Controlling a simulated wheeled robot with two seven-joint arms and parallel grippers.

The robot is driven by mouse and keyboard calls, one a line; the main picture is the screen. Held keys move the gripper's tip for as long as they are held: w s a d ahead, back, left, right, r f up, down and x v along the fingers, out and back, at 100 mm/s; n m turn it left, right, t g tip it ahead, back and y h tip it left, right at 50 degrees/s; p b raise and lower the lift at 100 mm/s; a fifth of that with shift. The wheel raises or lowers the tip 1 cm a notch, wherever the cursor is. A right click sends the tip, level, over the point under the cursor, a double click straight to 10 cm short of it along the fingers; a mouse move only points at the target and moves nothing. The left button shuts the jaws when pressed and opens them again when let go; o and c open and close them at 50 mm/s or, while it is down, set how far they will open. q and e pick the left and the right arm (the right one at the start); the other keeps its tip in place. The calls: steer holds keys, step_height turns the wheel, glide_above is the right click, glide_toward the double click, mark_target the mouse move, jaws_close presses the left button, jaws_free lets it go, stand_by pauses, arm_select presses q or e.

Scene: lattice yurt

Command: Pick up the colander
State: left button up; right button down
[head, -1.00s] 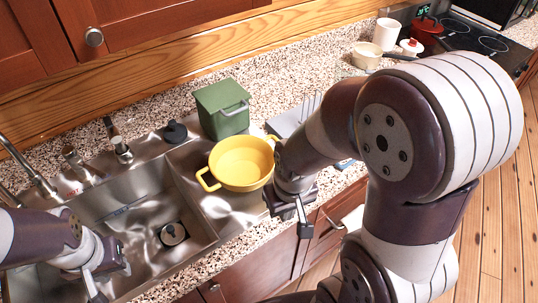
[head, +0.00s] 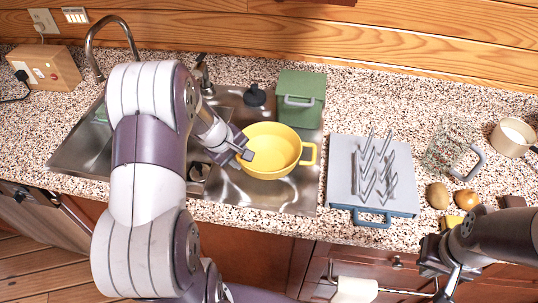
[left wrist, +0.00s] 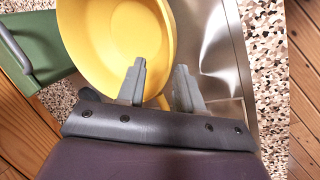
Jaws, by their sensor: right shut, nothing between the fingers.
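The yellow colander (head: 272,150), a round bowl with a loop handle on its right, sits upright at the right of the sink. My left gripper (head: 246,155) is at its left side, where the other handle is hidden. In the left wrist view the colander (left wrist: 112,40) fills the upper middle. The fingers of my left gripper (left wrist: 160,87) stand apart, one over the bowl's edge and one over bare steel. Whether they touch the colander I cannot tell. My right gripper (head: 447,270) is shut and empty at the counter's front edge, far right.
A green bin (head: 301,100) stands just behind the colander. A grey drying rack (head: 345,170) with upright prongs is to its right. A glass jug (head: 448,145), a potato (head: 438,195) and a pot (head: 512,137) are farther right. The faucet (head: 112,30) rises behind the sink.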

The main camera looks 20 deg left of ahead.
mark_target(249, 165)
arm_select(q)
steer(key=x, duration=0.4)
steer(key=shift+s+d+f, duration=0.15)
steer(key=shift+s+d, duration=0.1)
steer(key=shift+d, duration=0.2)
steer(key=shift+w+d+f, duration=0.15)
steer(key=shift+f, duration=0.2)
steer(key=shift+w+f, duration=0.1)
steer(key=shift+w, duration=0.05)
jaws_close()
